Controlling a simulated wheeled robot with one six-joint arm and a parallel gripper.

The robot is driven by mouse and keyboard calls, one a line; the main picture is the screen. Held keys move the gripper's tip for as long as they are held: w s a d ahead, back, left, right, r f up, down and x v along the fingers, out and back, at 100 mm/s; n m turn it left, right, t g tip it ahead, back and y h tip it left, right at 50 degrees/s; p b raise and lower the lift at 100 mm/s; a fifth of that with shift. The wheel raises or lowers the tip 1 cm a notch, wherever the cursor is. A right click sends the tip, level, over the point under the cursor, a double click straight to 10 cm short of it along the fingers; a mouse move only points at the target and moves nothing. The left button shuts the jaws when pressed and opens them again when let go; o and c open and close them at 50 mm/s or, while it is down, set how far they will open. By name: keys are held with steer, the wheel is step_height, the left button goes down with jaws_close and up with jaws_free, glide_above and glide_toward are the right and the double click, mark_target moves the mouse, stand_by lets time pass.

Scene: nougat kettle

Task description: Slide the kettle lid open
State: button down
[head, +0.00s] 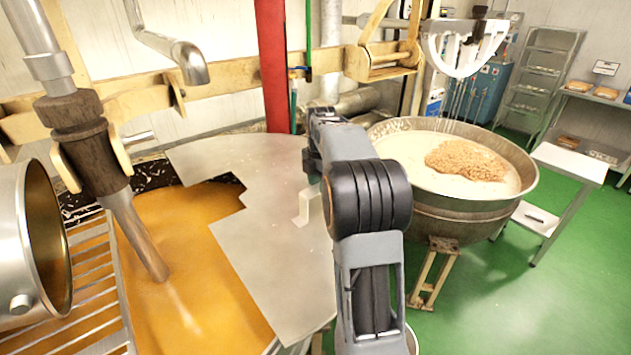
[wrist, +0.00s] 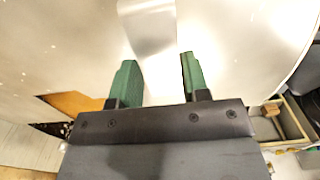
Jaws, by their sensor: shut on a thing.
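The kettle lid (head: 265,255) is a flat grey metal plate with a stepped left edge. It covers the right part of the kettle, and orange contents (head: 195,225) show uncovered on the left. A bent metal handle (head: 306,207) stands on the lid, partly hidden by my arm. In the wrist view, my gripper (wrist: 158,61) has two green fingers above the lid (wrist: 75,50). They are shut on the handle (wrist: 149,28), whose bright strip runs up between them. The fingertips are hidden behind my arm in the head view.
A second round kettle (head: 455,205) with pale contents and a brown heap stands at the right. A brown stirrer shaft (head: 95,150) and a metal drum (head: 35,245) are at the left. A red post (head: 271,65) rises behind the lid. Green floor is open at the right.

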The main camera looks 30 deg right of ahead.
steer(key=shift+d, duration=0.3)
steer(key=c, duration=0.6)
jaws_free()
step_height(320, 180, up, 14)
steer(key=shift+p, duration=0.45)
steer(key=shift+f, duration=0.1)
